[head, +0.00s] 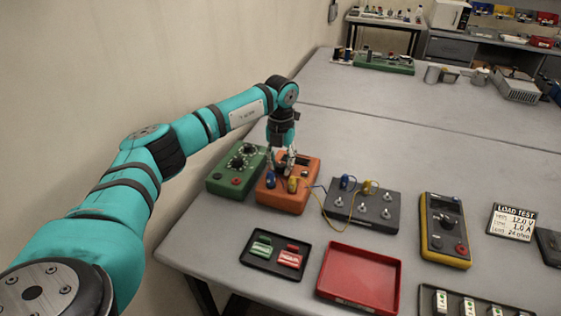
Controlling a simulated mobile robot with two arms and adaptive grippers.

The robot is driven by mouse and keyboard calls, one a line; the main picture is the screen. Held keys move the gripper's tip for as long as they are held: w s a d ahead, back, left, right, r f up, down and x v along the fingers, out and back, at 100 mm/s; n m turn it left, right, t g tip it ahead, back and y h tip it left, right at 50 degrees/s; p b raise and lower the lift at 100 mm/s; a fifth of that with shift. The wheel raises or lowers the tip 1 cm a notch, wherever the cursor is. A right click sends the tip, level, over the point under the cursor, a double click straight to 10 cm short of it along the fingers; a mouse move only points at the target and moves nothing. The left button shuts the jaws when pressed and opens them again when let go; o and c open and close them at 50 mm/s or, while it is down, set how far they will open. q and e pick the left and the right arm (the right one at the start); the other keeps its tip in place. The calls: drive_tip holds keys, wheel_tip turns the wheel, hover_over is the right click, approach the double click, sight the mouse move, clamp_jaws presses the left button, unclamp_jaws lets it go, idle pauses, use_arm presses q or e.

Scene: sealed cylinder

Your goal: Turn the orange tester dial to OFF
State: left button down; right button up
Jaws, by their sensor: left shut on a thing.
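The orange tester (278,199) stands on the grey table, left of the middle of the head view. A blue plug (269,179) and a yellow plug (293,184) stand at its front edge. My left gripper (284,164) reaches down onto the tester's top face and is shut on its dial. The fingers hide most of the dial, so I cannot read its setting. My right gripper is not in view.
A green box with knobs (236,170) stands close on the left. A dark terminal board (362,207) with wires stands on the right.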

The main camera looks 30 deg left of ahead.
sight(281, 165)
use_arm(q)
drive_tip(key=shift+w+r, duration=0.1)
idle(0.4)
drive_tip(key=c, duration=1.1)
unclamp_jaws()
drive_tip(key=shift+o, duration=0.2)
wheel_tip(281, 165, up, 12)
